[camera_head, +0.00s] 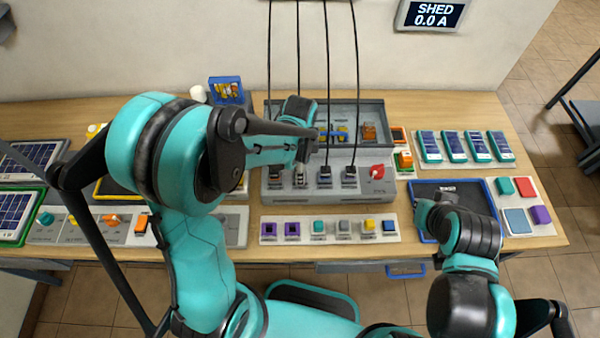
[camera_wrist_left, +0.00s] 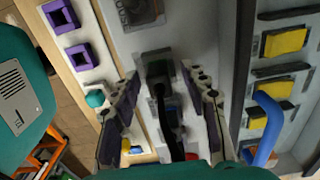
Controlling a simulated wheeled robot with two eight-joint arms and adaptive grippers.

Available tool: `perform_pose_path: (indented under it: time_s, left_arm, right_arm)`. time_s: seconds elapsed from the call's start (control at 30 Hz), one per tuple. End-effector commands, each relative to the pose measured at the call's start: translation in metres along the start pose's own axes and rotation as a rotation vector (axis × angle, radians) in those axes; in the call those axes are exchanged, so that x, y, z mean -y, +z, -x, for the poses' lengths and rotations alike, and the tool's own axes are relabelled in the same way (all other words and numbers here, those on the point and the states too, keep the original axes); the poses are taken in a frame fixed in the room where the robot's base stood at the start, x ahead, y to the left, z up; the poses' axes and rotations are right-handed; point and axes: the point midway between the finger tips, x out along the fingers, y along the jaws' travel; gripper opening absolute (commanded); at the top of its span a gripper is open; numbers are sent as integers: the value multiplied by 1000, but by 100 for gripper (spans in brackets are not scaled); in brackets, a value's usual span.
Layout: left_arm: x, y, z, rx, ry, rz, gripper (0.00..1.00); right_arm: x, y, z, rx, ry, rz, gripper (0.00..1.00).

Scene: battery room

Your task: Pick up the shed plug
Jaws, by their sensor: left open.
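In the head view, several dark plugs on black cables stand in a row on a grey panel (camera_head: 268,193); one is the plug (camera_head: 324,176) right of my left gripper. The plug labels are too small to read, so I cannot tell which is the shed plug. My left gripper (camera_head: 301,163) points down at the row, its fingers partly hidden by my arm. In the left wrist view, its open fingers (camera_wrist_left: 165,88) stand either side of a dark plug (camera_wrist_left: 158,66) with a black cable, with nothing gripped. My right gripper (camera_head: 428,207) is over a dark tray; its fingers are unclear.
A strip with several coloured blocks (camera_head: 330,240) lies in front of the panel. The blue-edged tray (camera_head: 425,184) is at right. A red switch (camera_head: 377,171) sits at the panel's right end. A wall display (camera_head: 432,14) reads SHED 0.0 A. Hanging cables (camera_head: 327,60) surround my left gripper.

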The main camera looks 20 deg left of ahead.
Motion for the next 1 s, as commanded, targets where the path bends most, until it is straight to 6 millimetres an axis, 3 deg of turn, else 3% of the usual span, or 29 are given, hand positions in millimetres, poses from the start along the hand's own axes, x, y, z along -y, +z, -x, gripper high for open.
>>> perform_pose_path:
  time_s: [0.07,0.23,0.67,0.93,1.0]
  left_arm:
    - [0,0,0,0,0,0,45]
    - [0,0,1,0,0,0,0]
    - [0,0,5,0,0,0,0]
    - [0,0,43,0,0,0,0]
    - [-6,-13,52,0,0,-6,0]
  right_arm:
    - [0,0,0,0,0,0,0]
    - [0,0,0,0,0,0,0]
    - [0,-1,1,0,0,0,0]
    - [0,-8,11,0,0,0,0]
    - [0,-9,13,0,0,0,0]
